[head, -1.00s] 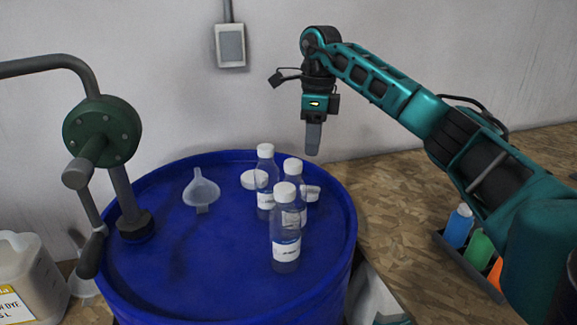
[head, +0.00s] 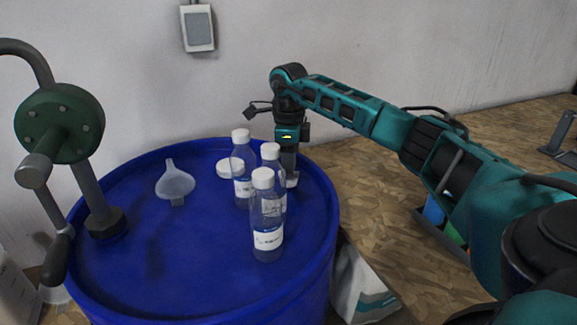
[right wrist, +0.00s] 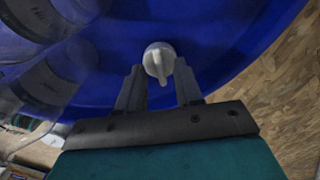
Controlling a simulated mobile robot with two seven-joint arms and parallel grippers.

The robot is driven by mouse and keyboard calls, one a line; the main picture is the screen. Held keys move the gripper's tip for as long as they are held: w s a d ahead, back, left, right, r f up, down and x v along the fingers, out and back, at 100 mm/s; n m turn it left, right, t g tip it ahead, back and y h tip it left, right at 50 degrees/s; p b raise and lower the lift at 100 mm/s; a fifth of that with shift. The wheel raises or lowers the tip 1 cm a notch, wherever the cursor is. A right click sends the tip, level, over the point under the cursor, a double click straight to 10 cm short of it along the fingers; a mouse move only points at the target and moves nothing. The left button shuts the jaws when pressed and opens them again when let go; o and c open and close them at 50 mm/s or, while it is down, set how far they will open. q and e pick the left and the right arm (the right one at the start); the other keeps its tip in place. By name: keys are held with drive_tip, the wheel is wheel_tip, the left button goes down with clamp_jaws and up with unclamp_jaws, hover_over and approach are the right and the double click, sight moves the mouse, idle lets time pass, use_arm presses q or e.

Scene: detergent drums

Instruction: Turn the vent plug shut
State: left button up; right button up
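The vent plug (right wrist: 159,62) is a white round cap with a raised grip ridge, set in the top of the blue drum (head: 140,270). In the head view the plug (head: 293,180) is mostly hidden behind my right gripper (head: 289,166) and a bottle. The right gripper points down over it. In the right wrist view the gripper (right wrist: 158,72) is open, with one finger on each side of the plug's near edge and gaps between fingers and plug. The ridge runs roughly along the view's vertical. My left gripper is not in view.
Three clear bottles with white caps (head: 267,225) stand on the drum just left of and in front of my right gripper. Another white cap (head: 227,168), a funnel (head: 175,183) and a green hand pump (head: 60,125) are farther left. A switch box (head: 197,28) hangs on the wall.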

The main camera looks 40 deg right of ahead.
drive_tip(key=shift+f, duration=0.3)
clamp_jaws()
idle(0.3)
